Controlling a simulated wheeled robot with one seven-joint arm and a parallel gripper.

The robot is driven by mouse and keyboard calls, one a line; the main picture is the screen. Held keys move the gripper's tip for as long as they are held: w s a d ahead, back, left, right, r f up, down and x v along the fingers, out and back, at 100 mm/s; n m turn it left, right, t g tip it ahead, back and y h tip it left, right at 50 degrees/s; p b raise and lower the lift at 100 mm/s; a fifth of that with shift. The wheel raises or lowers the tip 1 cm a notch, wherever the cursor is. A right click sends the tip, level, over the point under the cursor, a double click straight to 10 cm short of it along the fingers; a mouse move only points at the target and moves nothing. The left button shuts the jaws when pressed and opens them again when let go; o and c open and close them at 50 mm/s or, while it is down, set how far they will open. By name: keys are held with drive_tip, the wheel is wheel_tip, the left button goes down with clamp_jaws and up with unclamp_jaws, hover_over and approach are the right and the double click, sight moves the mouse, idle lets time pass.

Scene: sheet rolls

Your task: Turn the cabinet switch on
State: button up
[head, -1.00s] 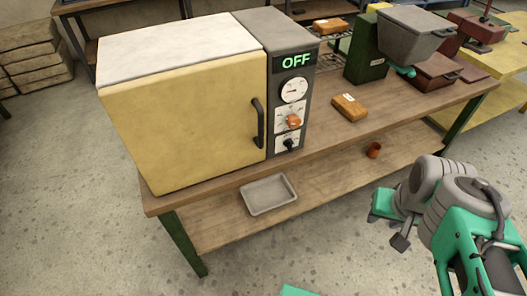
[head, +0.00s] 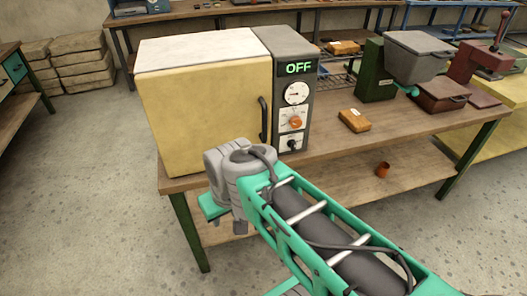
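The cabinet (head: 205,125) is a yellow-doored box with a white top on the wooden bench. Its dark control panel (head: 280,95) is on the right side of the front, and the green display (head: 299,68) reads OFF. Below are a round dial (head: 297,93), an orange knob (head: 296,122) and a small black switch (head: 292,145) on a pale plate. My arm reaches in from the lower right. The end of my arm, with my gripper (head: 225,213), is in front of the cabinet's lower door, left of and below the switch. Its fingers are not clearly visible.
The door handle (head: 263,121) stands out beside the panel. An orange box (head: 354,120) lies on the bench (head: 400,120) right of the cabinet, with a green grinder-like machine (head: 375,80) behind. A small orange cup (head: 382,169) sits on the lower shelf. Floor is open at left.

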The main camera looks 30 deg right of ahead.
drive_tip(key=w+d+f+t+y+b, duration=0.1)
drive_tip(key=w+d+f+t+b, duration=0.6)
drive_tip(key=w+d+f+b, duration=0.6)
drive_tip(key=m+t+h+b, duration=0.3)
drive_tip(key=t+h+b, duration=0.3)
drive_tip(key=t, duration=0.1)
approach(295, 148)
drive_tip(key=x, duration=0.8)
drive_tip(key=shift+w, duration=0.4)
drive_tip(key=shift+w+d, duration=0.1)
drive_tip(key=shift+w, duration=0.25)
drive_tip(key=shift+c, duration=0.2)
clamp_jaws()
